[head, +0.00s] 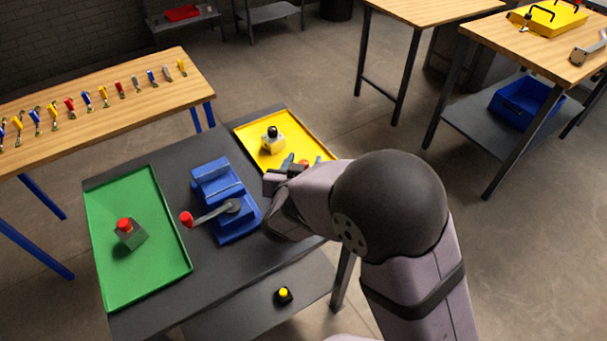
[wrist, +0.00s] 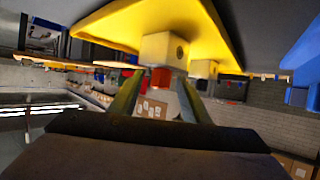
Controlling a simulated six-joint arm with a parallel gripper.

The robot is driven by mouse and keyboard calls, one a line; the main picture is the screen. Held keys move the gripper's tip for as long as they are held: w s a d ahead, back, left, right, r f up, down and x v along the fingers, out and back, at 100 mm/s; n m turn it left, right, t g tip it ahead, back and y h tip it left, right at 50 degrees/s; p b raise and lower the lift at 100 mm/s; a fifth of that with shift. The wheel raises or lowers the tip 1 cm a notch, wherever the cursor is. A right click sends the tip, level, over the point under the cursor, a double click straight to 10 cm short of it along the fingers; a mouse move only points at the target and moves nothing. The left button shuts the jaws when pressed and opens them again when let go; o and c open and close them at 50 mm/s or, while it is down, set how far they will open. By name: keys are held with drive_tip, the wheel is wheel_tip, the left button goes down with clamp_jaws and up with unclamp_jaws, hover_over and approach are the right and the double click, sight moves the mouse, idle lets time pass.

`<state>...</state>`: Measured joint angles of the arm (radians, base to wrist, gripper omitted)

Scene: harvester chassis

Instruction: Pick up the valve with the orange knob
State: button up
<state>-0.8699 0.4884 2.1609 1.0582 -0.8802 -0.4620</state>
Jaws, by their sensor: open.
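The valve with the orange knob stands on the yellow tray; in the head view only its orange-red knob (head: 304,163) shows beside my gripper, and its body is hidden. In the wrist view, which is upside down, its cream block body (wrist: 163,48) and orange-red knob are clear. My gripper (head: 289,163) is over the near part of the yellow tray (head: 245,136). In the wrist view my gripper (wrist: 158,88) is open, with the knob between or just beyond its fingertips; contact cannot be told.
A cream valve with a black knob (head: 272,139) stands close by on the same tray. A blue vise (head: 222,195) with a red-ended handle is to the left. A dark valve with a red knob (head: 128,232) stands on the green tray (head: 178,238). A yellow-knobbed valve (head: 284,295) is on the lower shelf.

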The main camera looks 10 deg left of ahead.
drive_tip(key=shift+c, duration=0.6)
clamp_jaws()
drive_tip(key=shift+r, duration=0.1)
drive_tip(key=shift+r, duration=0.1)
